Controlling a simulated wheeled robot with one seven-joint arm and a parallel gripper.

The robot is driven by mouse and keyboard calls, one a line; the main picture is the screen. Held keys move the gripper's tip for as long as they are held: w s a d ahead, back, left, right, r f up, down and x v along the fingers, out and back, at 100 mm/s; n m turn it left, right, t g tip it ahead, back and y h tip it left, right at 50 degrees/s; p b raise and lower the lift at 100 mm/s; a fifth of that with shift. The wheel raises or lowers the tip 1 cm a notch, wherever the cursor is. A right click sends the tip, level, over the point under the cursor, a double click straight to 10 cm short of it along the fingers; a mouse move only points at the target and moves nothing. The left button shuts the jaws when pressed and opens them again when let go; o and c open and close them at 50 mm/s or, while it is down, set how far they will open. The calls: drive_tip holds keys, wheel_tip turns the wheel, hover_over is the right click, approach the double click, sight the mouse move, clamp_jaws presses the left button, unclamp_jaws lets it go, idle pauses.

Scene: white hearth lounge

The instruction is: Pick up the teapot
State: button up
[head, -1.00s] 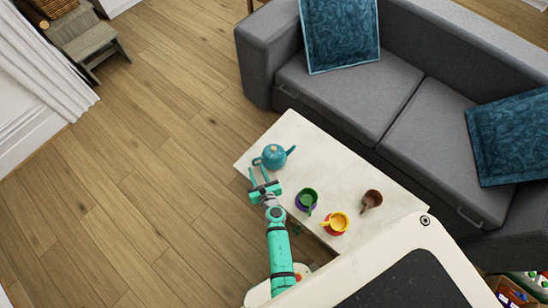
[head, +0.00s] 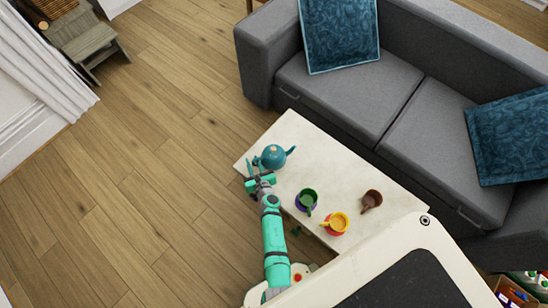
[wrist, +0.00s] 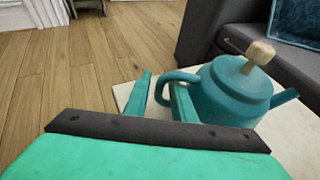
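The teal teapot (head: 273,157) stands upright at the far left corner of the pale table. It also shows in the wrist view (wrist: 233,92), with a light wooden lid knob, its handle on the left and its spout on the right. My gripper (head: 254,164) is at the handle side of the teapot. In the wrist view its two teal fingers (wrist: 161,82) are apart. The handle's curve shows between them, and the right finger appears within the handle loop. I cannot tell whether either finger touches the handle.
The pale table (head: 335,170) also bears a green cup (head: 308,196), a yellow cup (head: 341,221) and a brown cup (head: 372,197). A grey sofa (head: 345,95) stands behind the table. Wooden floor (head: 150,160) is open to the left.

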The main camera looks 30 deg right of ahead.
clamp_jaws()
idle(0.4)
drive_tip(key=shift+a, duration=0.1)
idle(0.6)
drive_tip(key=shift+r, duration=0.15)
